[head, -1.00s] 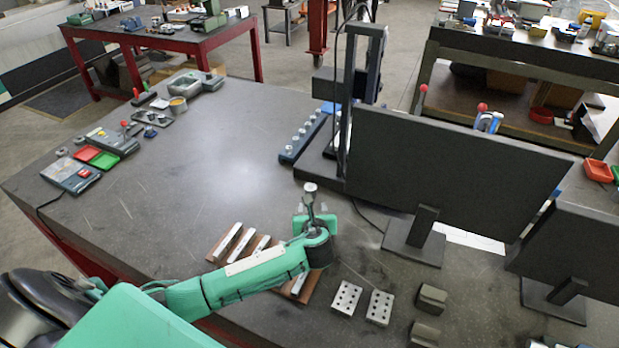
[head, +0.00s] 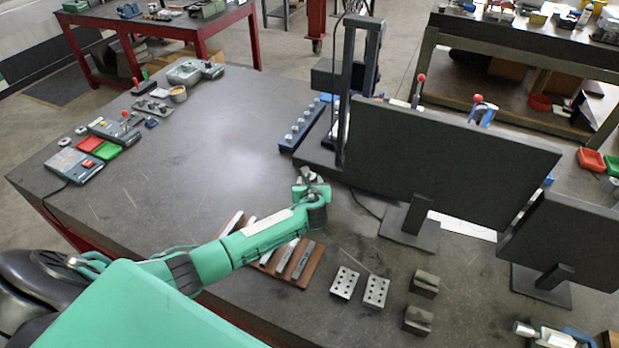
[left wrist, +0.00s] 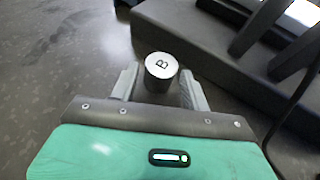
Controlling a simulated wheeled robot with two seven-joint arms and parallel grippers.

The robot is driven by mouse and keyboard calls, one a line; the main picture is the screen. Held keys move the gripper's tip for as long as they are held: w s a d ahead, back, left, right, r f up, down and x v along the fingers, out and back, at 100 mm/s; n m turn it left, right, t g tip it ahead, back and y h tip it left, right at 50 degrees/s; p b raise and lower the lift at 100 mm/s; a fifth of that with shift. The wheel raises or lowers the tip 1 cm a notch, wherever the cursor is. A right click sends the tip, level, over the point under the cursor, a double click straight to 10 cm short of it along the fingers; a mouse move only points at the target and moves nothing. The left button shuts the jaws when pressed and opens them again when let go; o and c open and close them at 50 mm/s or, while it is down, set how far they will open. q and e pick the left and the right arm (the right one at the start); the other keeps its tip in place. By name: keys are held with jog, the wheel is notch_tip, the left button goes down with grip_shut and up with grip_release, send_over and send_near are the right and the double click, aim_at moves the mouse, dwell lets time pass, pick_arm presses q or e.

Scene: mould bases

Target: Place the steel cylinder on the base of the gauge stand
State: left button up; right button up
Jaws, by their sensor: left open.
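The steel cylinder (left wrist: 161,66), with a letter B on its bright top, is between the two fingers of my left gripper (left wrist: 160,88) in the left wrist view. The fingers are open, one on each side of it. Its lower part is hidden, so I cannot tell what it rests on. In the head view my left gripper (head: 311,182) is just in front of the gauge stand (head: 362,60). The stand's dark base (head: 316,164) lies just beyond the gripper; it also shows in the left wrist view (left wrist: 190,35). My right gripper is not in view.
A dark monitor (head: 450,160) stands right of the gauge stand. A blue rail with knobs (head: 300,128) lies left of the stand. A wooden rack of bars (head: 308,277) and two drilled blocks (head: 376,291) are nearer. The left middle of the table is clear.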

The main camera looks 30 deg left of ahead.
aim_at(310, 178)
pick_arm(q)
jog(key=shift+x, duration=1.6)
jog(key=c, duration=1)
grip_shut()
jog(key=shift+r, duration=0.15)
